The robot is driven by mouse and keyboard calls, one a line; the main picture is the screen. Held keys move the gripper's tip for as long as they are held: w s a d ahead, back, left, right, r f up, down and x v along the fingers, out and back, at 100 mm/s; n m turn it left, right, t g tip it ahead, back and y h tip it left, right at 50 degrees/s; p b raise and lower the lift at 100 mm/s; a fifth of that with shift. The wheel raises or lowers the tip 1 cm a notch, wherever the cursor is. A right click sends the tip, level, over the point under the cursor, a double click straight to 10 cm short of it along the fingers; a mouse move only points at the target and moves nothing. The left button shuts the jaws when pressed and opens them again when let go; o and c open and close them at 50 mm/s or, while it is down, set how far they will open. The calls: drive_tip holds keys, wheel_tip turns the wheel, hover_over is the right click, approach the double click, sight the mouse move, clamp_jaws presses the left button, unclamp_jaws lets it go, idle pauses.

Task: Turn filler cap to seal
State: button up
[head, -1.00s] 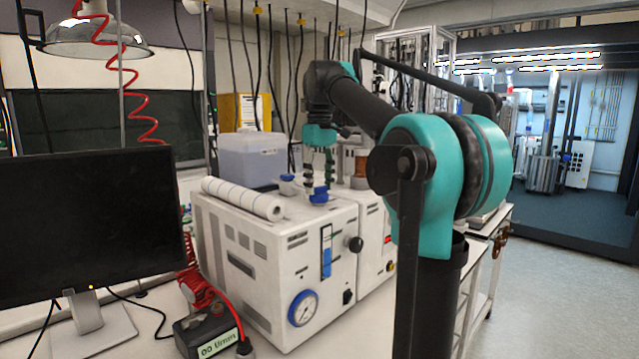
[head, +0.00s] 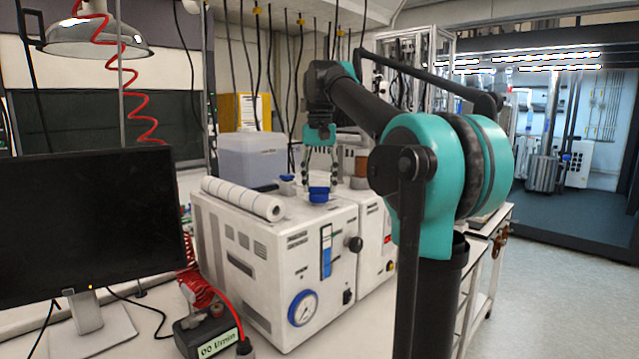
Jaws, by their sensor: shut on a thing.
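A blue filler cap (head: 319,194) sits on top of the white reactor unit (head: 265,243), near its right back part. My gripper (head: 320,183) points straight down from above, with its fingers shut on the cap. The threads under the held cap are too small to make out.
A paper roll (head: 243,198) lies on the unit's left top edge. A clear plastic box (head: 252,158) stands behind. A black monitor (head: 90,225) fills the left, with a gauge (head: 303,308) on the unit's front. Black cables hang behind my arm.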

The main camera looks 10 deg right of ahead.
sight(319, 187)
drive_tip(key=m, duration=0.4)
drive_tip(key=shift+m, duration=1.9)
drive_tip(key=o, duration=1.2)
drive_tip(key=shift+c, duration=0.2)
wheel_tip(319, 187, up, 12)
